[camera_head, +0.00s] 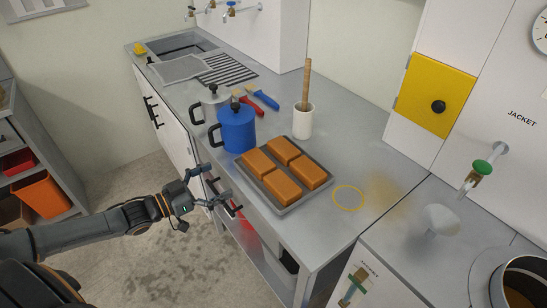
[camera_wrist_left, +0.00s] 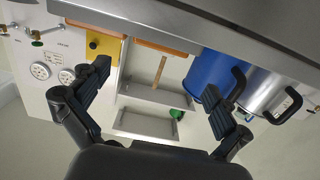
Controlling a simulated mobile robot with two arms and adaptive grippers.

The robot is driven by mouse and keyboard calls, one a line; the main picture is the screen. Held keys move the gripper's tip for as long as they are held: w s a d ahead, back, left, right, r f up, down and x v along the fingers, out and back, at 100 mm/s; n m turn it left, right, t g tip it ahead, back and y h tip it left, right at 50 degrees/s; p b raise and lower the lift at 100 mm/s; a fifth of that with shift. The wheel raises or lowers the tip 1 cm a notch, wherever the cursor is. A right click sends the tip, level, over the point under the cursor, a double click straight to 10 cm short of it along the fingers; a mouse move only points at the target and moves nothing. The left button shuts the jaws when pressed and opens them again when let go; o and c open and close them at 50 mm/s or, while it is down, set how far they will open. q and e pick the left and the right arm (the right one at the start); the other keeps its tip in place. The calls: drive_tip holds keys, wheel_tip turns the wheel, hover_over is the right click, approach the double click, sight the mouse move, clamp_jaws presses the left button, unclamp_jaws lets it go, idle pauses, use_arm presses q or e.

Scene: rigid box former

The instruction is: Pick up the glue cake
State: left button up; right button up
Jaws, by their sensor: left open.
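Several orange-brown blocks, which look like the glue cakes (camera_head: 282,187), lie in rows in a shallow dark tray (camera_head: 297,203) on the metal counter. Orange strips that look like their sides (camera_wrist_left: 160,46) show past the counter edge in the left wrist view. My left gripper (camera_head: 218,184) is open and empty, in front of the counter's front edge and left of the tray, apart from the blocks. Its two fingers (camera_wrist_left: 157,82) stand wide apart in the left wrist view. My right gripper is in neither view.
A blue pot (camera_head: 236,131) and a grey metal pot (camera_head: 211,104) stand behind the tray. A white cup (camera_head: 302,123) holds a wooden handle. A yellow ring (camera_head: 349,199) marks bare counter to the tray's right. Drawer handles lie near my gripper.

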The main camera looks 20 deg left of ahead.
use_arm(q)
approach(259, 167)
drive_tip(key=w+d+r, duration=0.1)
drive_tip(key=w+r, duration=0.1)
drive_tip(key=w+d+r, duration=0.1)
drive_tip(key=w, duration=0.1)
drive_tip(key=shift+d, duration=0.3)
drive_tip(key=shift+w+d, duration=0.25)
drive_tip(key=shift+w, duration=0.15)
drive_tip(key=p+x, duration=0.1)
drive_tip(key=x, duration=0.3)
drive_tip(key=shift+w+f, duration=0.1)
drive_tip(key=c, duration=1)
drive_tip(key=shift+r, duration=0.55)
wheel_tip(259, 167, up, 2)
drive_tip(key=shift+d+r+b, duration=0.1)
drive_tip(key=shift+r+b, duration=0.05)
drive_tip(key=shift+b, duration=0.15)
drive_tip(key=s+d+r, duration=0.6)
drive_tip(key=s+r, duration=0.3)
drive_tip(key=s, duration=0.3)
drive_tip(key=shift+d+r, duration=0.35)
